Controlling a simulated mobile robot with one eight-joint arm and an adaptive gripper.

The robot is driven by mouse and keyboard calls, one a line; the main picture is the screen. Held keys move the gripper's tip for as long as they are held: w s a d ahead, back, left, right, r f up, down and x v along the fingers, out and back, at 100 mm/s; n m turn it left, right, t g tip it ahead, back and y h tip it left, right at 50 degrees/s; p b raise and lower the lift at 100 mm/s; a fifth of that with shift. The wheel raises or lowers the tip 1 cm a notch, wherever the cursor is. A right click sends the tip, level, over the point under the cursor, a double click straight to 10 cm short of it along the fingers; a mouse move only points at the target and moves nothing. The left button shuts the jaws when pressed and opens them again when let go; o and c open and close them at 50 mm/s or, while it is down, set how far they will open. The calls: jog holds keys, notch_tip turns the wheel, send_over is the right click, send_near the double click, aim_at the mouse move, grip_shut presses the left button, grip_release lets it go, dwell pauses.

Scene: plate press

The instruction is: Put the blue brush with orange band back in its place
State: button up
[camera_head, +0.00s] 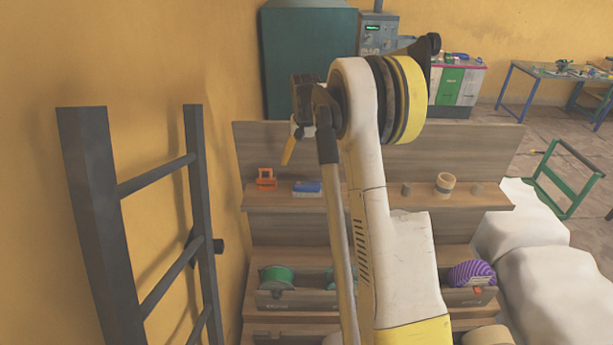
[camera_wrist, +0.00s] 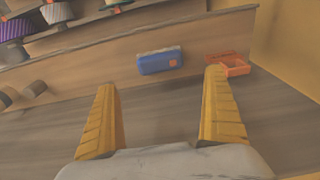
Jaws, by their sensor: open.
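The blue brush (camera_head: 307,187) lies on the upper wooden shelf, just right of an orange holder-like object (camera_head: 266,180). In the wrist view the blue brush (camera_wrist: 158,62) shows a small orange patch near one end and a pale strip along one long edge. It sits ahead of and between my two yellow fingers, apart from both. My gripper (camera_wrist: 163,88) is open with nothing between its fingers. In the head view my gripper (camera_head: 289,152) is above the shelf, and one yellow finger shows. The orange object (camera_wrist: 229,65) appears beyond the right fingertip in the wrist view.
A tan roll (camera_head: 445,184) stands on the shelf (camera_head: 275,225) to the right. Lower bins hold a green spool (camera_head: 277,277) and a purple striped spool (camera_head: 471,273). A dark ladder (camera_head: 95,210) stands at left by the yellow wall. White bulky sacks (camera_head: 540,255) are at right.

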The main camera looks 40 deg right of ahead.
jog(key=s+a+r+n+t, duration=0.1)
jog(key=s+a+r+n, duration=0.1)
jog(key=s+a+r, duration=0.55)
jog(key=s+a+r+n+t, duration=0.15)
jog(key=a+r, duration=0.35)
jog(key=a, duration=0.5)
jog(key=s+a+f+n+t, duration=0.1)
jog(key=s+a+n+t, duration=0.1)
jog(key=s+a, duration=0.4)
jog(key=s+a+f+n+t, duration=0.2)
jog(key=s+a, duration=0.5)
jog(key=s, duration=0.7)
jog(key=shift+a+f+y, duration=0.25)
jog(key=shift+f+y, duration=0.05)
jog(key=shift+y, duration=0.1)
jog(key=shift+w, duration=0.1)
notch_tip(320, 180, down, 35)
jog(key=b, duration=3.5)
jog(key=shift+f, duration=0.2)
